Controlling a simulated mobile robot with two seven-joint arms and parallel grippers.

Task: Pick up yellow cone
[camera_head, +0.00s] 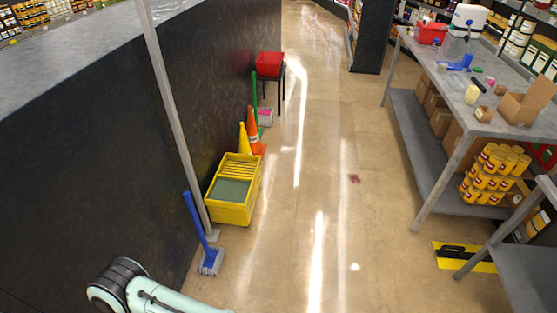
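A yellow cone (243,140) stands on the floor by the dark wall, behind the yellow bucket (232,208) and beside an orange cone (254,128). The bucket hides its lower part. Part of my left arm shows at the bottom left of the head view, but its gripper is outside the picture. My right gripper is not in view either.
A blue brush (209,261) and a grey pole (172,100) stand near the bucket. A red bin (269,64) sits on a small stand farther along the wall. A metal workbench (458,121) is on the right. The middle floor is clear, apart from small stains.

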